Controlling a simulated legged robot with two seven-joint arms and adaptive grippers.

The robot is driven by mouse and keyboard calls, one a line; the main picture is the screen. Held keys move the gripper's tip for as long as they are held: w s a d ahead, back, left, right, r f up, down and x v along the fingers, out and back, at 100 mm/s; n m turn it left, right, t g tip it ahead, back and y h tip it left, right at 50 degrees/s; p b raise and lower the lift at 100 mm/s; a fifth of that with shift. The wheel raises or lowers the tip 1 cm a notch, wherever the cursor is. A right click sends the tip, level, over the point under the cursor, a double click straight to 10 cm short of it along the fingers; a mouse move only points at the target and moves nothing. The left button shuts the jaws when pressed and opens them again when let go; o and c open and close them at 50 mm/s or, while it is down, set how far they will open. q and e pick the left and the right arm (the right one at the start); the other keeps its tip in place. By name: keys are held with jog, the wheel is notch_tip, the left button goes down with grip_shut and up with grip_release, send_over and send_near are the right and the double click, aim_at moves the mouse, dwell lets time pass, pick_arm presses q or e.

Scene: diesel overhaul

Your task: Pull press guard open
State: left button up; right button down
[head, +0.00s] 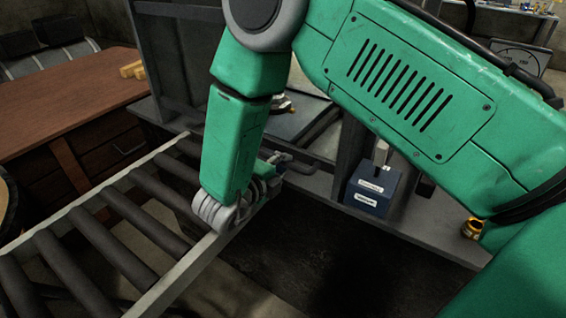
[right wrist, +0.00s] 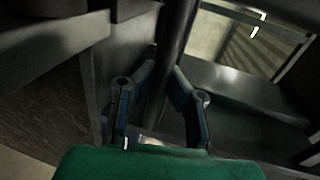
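My right gripper (head: 278,160) reaches down in the middle of the head view, largely hidden by its own wrist. In the right wrist view its two blue-sided fingers (right wrist: 165,72) lean in on both sides of a dark round bar (right wrist: 178,35). The bar looks like the press guard's handle, and the fingertips appear to close on it. In the head view a thin dark bar (head: 312,164) shows beside the gripper, in front of the dark press frame (head: 353,140). The guard panel cannot be made out clearly. My left gripper is not in view.
A roller conveyor (head: 105,215) with pale side rails lies at the lower left, close to my right wrist. A blue block with white labels (head: 372,188) stands on the grey ledge to the right. A brown wooden workbench (head: 70,100) is at the left. A brass part (head: 472,228) sits further right.

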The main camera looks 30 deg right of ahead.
notch_tip(320, 180, up, 27)
jog(key=p, duration=1.4)
jog(key=shift+p, duration=0.3)
jog(key=c, duration=1.5)
grip_release()
jog(key=shift+c, duration=0.2)
jog(key=shift+a, duration=0.1)
jog(key=v, duration=1.2)
jog(key=shift+f, duration=0.2)
